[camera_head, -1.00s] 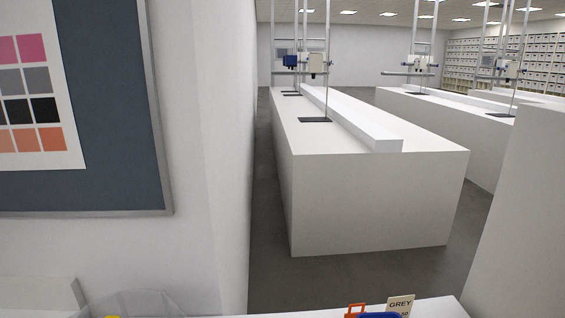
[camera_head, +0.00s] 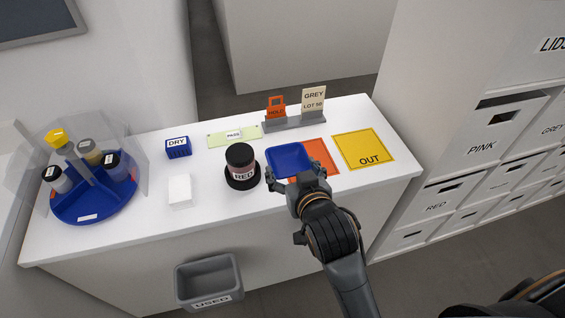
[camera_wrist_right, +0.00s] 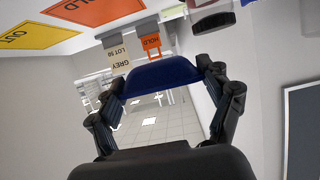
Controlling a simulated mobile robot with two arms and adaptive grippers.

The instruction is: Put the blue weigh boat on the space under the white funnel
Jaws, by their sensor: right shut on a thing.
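The blue weigh boat (camera_head: 289,159) is a shallow square tray. My right gripper (camera_head: 303,182) is shut on its near edge and holds it level, over the left part of the orange mat (camera_head: 321,158). In the right wrist view, which is upside down, the boat (camera_wrist_right: 160,76) sits between the two fingers of my right gripper (camera_wrist_right: 162,88). I cannot tell how far above the counter it is. I see no white funnel in these frames. My left gripper is not in view.
On the white counter (camera_head: 135,222) stand a black-lidded RED jar (camera_head: 241,165), a white block (camera_head: 180,190), a blue DRY box (camera_head: 178,147), a blue carousel (camera_head: 95,207) with jars, HOLD and GREY signs (camera_head: 313,99), and a yellow OUT mat (camera_head: 362,148). A grey USED bin (camera_head: 209,282) hangs in front.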

